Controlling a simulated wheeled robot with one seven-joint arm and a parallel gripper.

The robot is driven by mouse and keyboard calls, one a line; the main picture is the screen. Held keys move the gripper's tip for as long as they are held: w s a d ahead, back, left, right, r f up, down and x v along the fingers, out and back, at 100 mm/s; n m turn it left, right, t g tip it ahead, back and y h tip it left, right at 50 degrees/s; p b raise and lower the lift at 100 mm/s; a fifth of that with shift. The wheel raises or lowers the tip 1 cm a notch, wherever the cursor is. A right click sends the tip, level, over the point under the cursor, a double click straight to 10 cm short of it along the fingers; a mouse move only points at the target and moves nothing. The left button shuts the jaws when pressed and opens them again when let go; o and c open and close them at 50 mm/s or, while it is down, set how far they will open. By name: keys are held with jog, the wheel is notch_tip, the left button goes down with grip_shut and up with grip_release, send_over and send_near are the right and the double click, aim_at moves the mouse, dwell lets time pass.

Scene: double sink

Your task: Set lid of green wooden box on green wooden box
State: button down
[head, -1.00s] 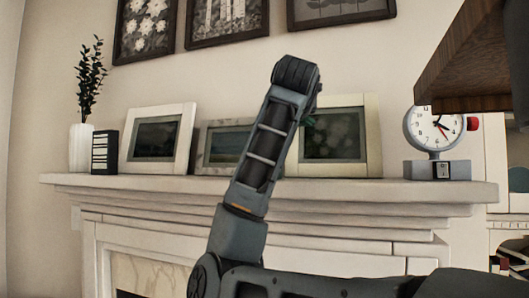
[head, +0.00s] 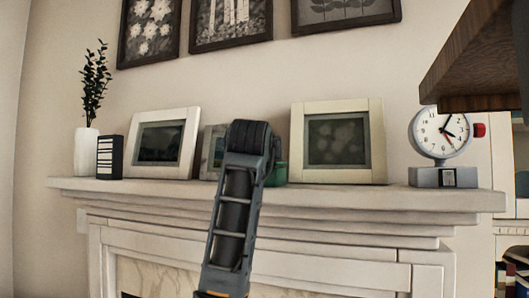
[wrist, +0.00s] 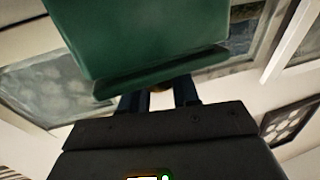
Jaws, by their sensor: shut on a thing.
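In the head view, a green block, which looks like the green wooden box (head: 280,173), shows on the mantel, partly hidden behind my arm. In the wrist view the green box (wrist: 145,35) fills the upper middle, close up. A thin green slab, the lid (wrist: 165,72), lies along its edge between box and gripper. My gripper (wrist: 160,92) is shut on the lid, with a small yellowish piece showing between its dark fingers. Lid and box look very close; I cannot tell if they touch. In the head view my arm hides the gripper and lid.
The mantel (head: 330,192) holds a left picture frame (head: 162,145), a partly hidden middle frame (head: 211,150), a right frame (head: 337,140), a white vase (head: 87,150) and a clock (head: 441,140). A dark wooden cabinet (head: 480,60) juts in at upper right.

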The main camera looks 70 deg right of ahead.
jog(key=shift+f, duration=0.25)
jog(key=c, duration=0.8)
grip_release()
jog(key=shift+r, duration=0.35)
jog(key=b+v, duration=0.1)
jog(key=v, duration=1.1)
jog(key=shift+f+b, duration=0.1)
jog(key=shift+b, duration=0.3)
jog(key=shift+f, duration=0.1)
